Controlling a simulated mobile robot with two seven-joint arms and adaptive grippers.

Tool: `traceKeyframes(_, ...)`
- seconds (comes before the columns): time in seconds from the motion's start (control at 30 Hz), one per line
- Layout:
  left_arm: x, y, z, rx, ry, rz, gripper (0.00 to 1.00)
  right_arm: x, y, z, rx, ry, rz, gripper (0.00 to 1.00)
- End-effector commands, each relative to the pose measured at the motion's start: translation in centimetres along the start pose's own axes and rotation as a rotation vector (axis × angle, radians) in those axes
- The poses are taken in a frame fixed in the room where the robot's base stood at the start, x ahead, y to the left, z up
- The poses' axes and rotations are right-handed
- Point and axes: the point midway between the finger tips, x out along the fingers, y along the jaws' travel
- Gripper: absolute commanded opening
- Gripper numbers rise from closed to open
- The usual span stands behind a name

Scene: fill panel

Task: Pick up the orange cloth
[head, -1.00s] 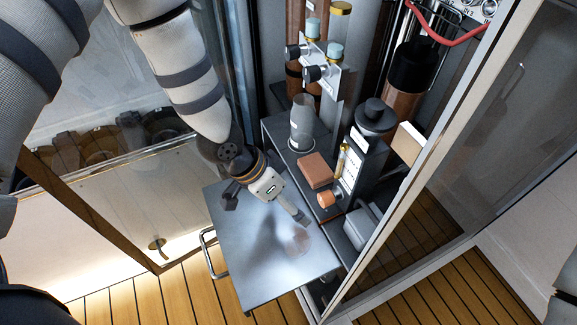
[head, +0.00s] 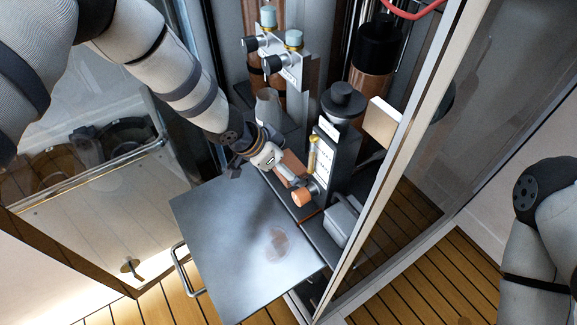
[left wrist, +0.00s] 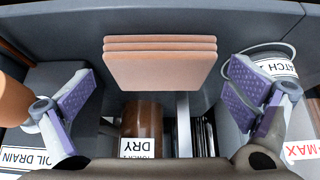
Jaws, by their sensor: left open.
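The orange cloth (head: 291,164) is a folded, flat block on the dark shelf inside the cabinet, partly hidden behind my left gripper in the head view. In the left wrist view the cloth (left wrist: 160,62) shows its stacked layers, centred between the two fingers. My left gripper (head: 266,177) is open, its fingers spread to either side of the cloth with gaps on both sides. I see no finger touching it. My right arm shows at the right edge of the head view, but its gripper is out of the picture.
A grey fold-down panel (head: 225,240) with a handle lies in front of the shelf. An orange knob (head: 302,197) and a dark labelled unit (head: 335,150) stand just right of the cloth. A clear funnel-shaped vessel (head: 267,106) stands behind. A glass door frame (head: 392,155) bounds the right.

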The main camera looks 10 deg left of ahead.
Motion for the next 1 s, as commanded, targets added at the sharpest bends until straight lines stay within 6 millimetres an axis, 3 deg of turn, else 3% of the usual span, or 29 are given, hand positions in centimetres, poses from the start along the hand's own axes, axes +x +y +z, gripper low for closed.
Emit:
traceKeyframes(0.1,-0.1,0.0,-0.1,0.001,0.001,-0.001,0.96,-0.1,0.0,0.0,0.000,0.002,0.000,0.40)
traceKeyframes(0.3,-0.1,0.0,-0.1,0.001,0.001,-0.001,0.51,-0.1,0.0,0.0,0.000,0.002,0.000,0.40)
traceKeyframes(0.67,-0.4,0.0,-0.1,0.000,0.000,-0.001,0.47,-0.1,0.0,0.0,0.000,0.002,0.000,0.40)
traceKeyframes(1.0,-4.9,-0.1,-2.7,0.001,0.004,-0.002,0.47,-0.6,0.0,-0.2,0.000,0.013,-0.001,0.40)
